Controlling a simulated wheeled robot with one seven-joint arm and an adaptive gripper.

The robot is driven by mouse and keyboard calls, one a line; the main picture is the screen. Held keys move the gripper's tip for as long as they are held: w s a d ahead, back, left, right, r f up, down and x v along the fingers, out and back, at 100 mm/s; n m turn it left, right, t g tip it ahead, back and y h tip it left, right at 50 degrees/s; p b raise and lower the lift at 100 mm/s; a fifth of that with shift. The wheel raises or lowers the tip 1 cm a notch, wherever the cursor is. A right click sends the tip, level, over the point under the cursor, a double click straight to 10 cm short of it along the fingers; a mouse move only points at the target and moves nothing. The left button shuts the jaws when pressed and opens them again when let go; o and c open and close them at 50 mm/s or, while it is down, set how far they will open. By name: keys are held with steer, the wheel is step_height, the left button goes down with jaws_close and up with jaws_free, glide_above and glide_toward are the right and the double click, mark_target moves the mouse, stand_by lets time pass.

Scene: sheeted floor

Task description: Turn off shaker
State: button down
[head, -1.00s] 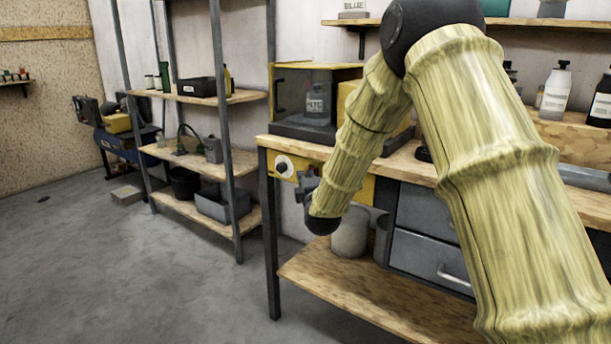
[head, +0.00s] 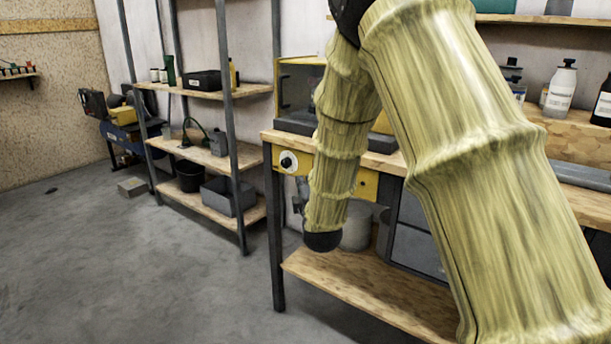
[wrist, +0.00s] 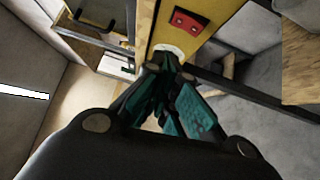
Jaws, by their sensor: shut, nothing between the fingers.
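The shaker is a yellow-framed cabinet (head: 296,97) with dark clear sides, standing on the bench's left end and partly hidden by my arm. A yellow panel (head: 365,183) runs below the bench top. It carries a black knob on a white disc (head: 288,162) at its left end. In the wrist view the yellow panel (wrist: 205,8) shows a red switch (wrist: 187,21) and part of the white disc (wrist: 171,49). My gripper (wrist: 165,72) is shut and empty, its tips in front of the disc and below the red switch. Contact cannot be told. In the head view my arm mostly hides the gripper.
The bench (head: 345,305) has a low wooden shelf and dark legs. A grey pot (head: 356,228) stands under the panel. A metal rack (head: 205,90) with boxes stands to the left. The floor (head: 130,270) at the left front is clear.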

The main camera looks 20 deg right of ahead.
steer(key=shift+s+a+r, duration=0.1)
steer(key=shift+s, duration=0.9)
steer(key=shift+s+a+r, duration=0.1)
steer(key=shift+s, duration=0.9)
steer(key=s+f+m+g+y, duration=0.1)
steer(key=s+f+m+g, duration=0.4)
steer(key=f, duration=0.9)
steer(key=s+f+m+g, duration=0.2)
steer(key=s+f, duration=0.5)
steer(key=f, duration=0.7)
steer(key=s+f+m+g, duration=0.65)
steer(key=s+f, duration=1.15)
steer(key=s, duration=0.5)
steer(key=s+f+m+g+y, duration=0.1)
steer(key=s+f+m+g, duration=0.15)
steer(key=s, duration=0.65)
steer(key=s+f+m+g, duration=0.2)
steer(key=s+f+g, duration=0.1)
steer(key=s, duration=0.5)
step_height(320, 180, up, 24)
steer(key=p, duration=2.4)
steer(key=shift+w+t, duration=0.3)
